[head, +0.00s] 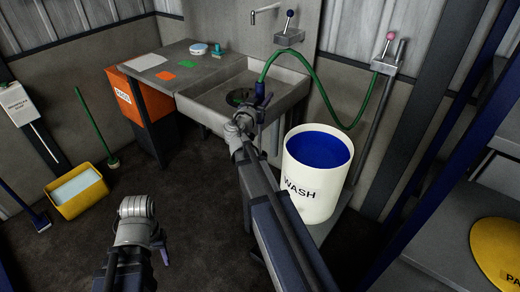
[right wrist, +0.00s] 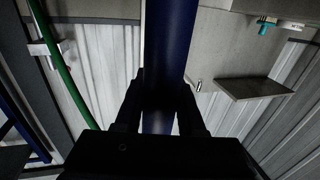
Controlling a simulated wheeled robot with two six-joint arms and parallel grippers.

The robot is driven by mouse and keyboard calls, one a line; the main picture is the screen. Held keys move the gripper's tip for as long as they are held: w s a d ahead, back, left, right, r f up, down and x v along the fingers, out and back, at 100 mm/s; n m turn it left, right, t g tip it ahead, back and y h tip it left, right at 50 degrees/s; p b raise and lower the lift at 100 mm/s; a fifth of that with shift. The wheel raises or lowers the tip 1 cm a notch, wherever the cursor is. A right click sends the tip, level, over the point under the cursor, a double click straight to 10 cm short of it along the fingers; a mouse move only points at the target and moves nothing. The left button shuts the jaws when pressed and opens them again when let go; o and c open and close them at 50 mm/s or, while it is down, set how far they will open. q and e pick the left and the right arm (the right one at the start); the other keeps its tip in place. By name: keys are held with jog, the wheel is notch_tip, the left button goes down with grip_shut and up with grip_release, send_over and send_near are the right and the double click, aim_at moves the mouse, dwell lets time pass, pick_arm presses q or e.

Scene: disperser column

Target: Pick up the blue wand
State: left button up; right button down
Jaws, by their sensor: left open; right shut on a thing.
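The blue wand (right wrist: 170,45) is a dark blue round bar running between the two black fingers of my right gripper (right wrist: 160,105) in the right wrist view. Those fingers are shut on it. In the head view my right gripper (head: 262,102) is over the sink's front right corner, and a small blue end of the wand (head: 260,88) shows there beside the green hose. Most of the wand is hidden in the head view. My left gripper (head: 161,248) is low at the left, open, over the dark floor and away from the wand; its fingers are barely visible.
The green hose (head: 323,96) loops from a wall valve (head: 388,62) to the wand. A white WASH bucket (head: 309,200) of blue liquid stands right of my right arm. A sink (head: 281,93), orange bin (head: 146,110) and yellow bucket (head: 82,202) are left. Floor between is clear.

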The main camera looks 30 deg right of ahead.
pick_arm(q)
jog(key=shift+r, duration=0.2)
pick_arm(e)
jog(key=shift+r, duration=0.15)
pick_arm(q)
notch_tip(320, 180, up, 28)
jog(key=p, duration=2.8)
jog(key=shift+f, duration=0.15)
pick_arm(e)
notch_tip(320, 180, up, 28)
pick_arm(q)
jog(key=shift+d+f, duration=0.1)
pick_arm(e)
jog(key=shift+d+f, duration=0.1)
jog(key=shift+f, duration=0.1)
